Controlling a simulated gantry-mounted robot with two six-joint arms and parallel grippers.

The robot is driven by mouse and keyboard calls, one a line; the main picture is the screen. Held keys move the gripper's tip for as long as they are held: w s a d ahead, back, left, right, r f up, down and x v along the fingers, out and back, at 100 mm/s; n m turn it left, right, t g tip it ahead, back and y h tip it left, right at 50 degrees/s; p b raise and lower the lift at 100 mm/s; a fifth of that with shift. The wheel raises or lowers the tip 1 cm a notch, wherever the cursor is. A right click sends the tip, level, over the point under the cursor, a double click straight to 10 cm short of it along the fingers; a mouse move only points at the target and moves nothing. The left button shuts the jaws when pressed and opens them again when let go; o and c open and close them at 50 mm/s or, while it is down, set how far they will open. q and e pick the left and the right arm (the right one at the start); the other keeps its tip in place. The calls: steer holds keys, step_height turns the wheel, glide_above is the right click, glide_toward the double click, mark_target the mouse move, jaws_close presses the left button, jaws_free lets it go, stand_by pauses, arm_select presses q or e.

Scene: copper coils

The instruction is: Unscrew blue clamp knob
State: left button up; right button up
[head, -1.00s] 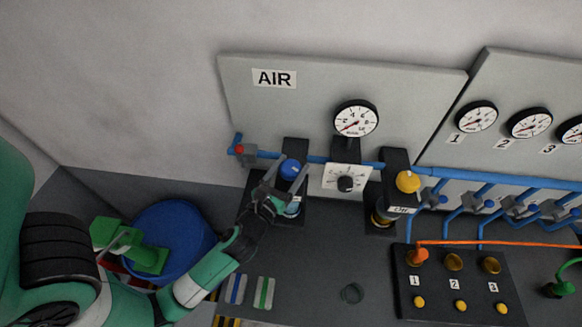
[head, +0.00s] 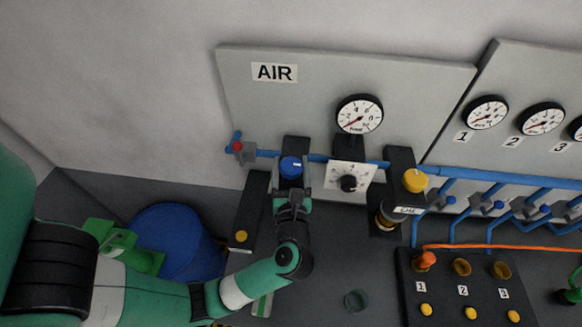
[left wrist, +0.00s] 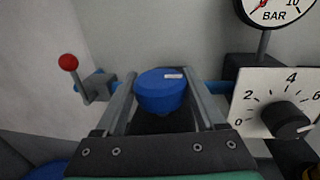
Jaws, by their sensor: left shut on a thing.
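The blue clamp knob (head: 291,167) sits on a black block on the blue air pipe, under the AIR panel. It has a white mark on its top. My left gripper (head: 291,183) reaches it from the front and is shut on it. In the left wrist view the knob (left wrist: 160,92) stands between the two grey fingers, one on each side. The lower part of the knob and what is under it are hidden by the gripper. My right gripper is not in view.
A dial (head: 349,183) and a pressure gauge (head: 359,114) are close on the right. A yellow knob (head: 415,180) stands farther right. A red-tipped valve (head: 238,147) is on the left. A blue bin (head: 175,243) stands at lower left.

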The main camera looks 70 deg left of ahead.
arm_select(q)
steer(key=shift+f, duration=0.1)
stand_by(0.3)
steer(key=o, duration=1.3)
steer(key=shift+o, duration=0.2)
steer(key=b+v, duration=0.1)
steer(key=v, duration=1)
steer(key=shift+d+b, duration=0.3)
steer(key=shift+b, duration=0.05)
